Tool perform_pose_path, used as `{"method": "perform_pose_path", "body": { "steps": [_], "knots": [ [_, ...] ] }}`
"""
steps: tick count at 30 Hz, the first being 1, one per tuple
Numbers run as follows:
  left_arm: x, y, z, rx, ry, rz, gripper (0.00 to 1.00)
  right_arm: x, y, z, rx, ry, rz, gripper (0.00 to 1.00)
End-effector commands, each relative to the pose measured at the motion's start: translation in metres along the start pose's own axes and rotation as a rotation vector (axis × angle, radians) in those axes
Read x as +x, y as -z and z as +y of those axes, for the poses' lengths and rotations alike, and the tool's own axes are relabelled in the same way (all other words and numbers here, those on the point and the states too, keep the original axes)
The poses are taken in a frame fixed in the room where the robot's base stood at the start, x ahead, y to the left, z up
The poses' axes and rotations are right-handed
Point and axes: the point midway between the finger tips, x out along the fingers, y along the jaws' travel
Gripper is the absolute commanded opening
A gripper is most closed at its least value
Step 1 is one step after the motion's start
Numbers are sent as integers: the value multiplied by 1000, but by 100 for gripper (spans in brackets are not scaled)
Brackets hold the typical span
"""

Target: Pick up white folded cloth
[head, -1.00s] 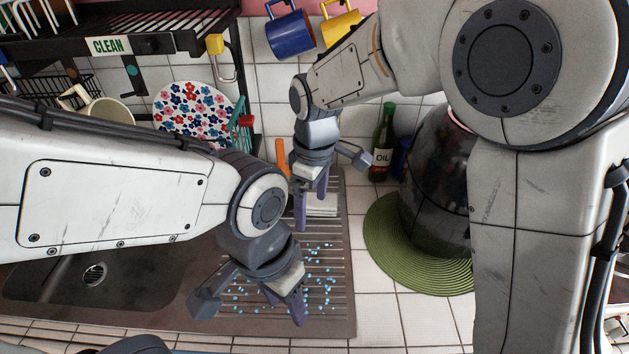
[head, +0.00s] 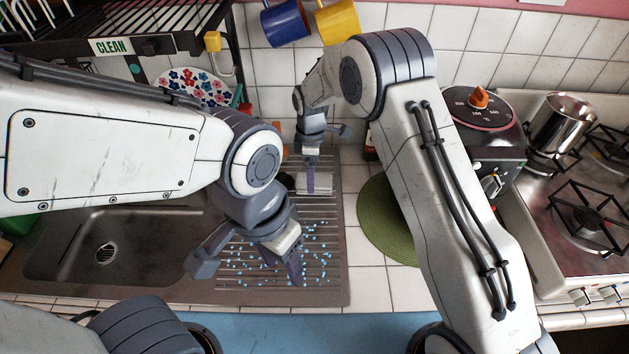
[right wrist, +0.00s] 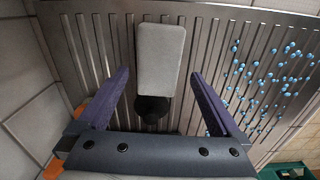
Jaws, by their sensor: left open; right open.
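The white folded cloth (head: 318,181) lies on the ribbed metal drainboard (head: 330,222). In the right wrist view the cloth (right wrist: 160,60) is a pale flat rectangle, with a dark round thing (right wrist: 152,107) at its near end. My right gripper (head: 311,188) is open; in the head view its fingers partly hide the cloth. In the right wrist view its two purple fingers (right wrist: 158,88) stand apart on either side of the cloth's near end, with nothing between them touched. My left gripper (head: 293,276) is open and empty above the near part of the drainboard.
Blue drops (head: 250,262) are scattered on the drainboard. The sink basin (head: 150,245) lies left. A green round mat (head: 385,225) and stove (head: 590,215) with a steel pot (head: 562,125) are right. Blue (head: 286,22) and yellow (head: 338,20) mugs hang above.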

Motion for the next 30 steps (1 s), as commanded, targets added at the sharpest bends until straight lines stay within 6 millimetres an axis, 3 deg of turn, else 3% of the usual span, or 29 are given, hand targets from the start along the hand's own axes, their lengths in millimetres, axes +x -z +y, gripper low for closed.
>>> {"method": "perform_pose_path", "body": {
  "steps": [3,7,15,16,22,30],
  "knots": [
    [-15,1,1,-1,0,0,52,15,-1,2,1,4,-2,100],
    [-18,1,1,-1,0,0,52,31,-1,2,1,3,-1,100],
    [-18,1,1,-1,0,0,52,36,0,3,0,0,0,100],
    [-18,1,1,-1,0,0,52,36,0,3,1,0,0,96],
    [-18,1,1,-1,0,0,52,36,0,3,1,0,0,20],
    [-17,1,1,-1,0,0,52,35,0,3,1,-1,0,20]
  ]
}}
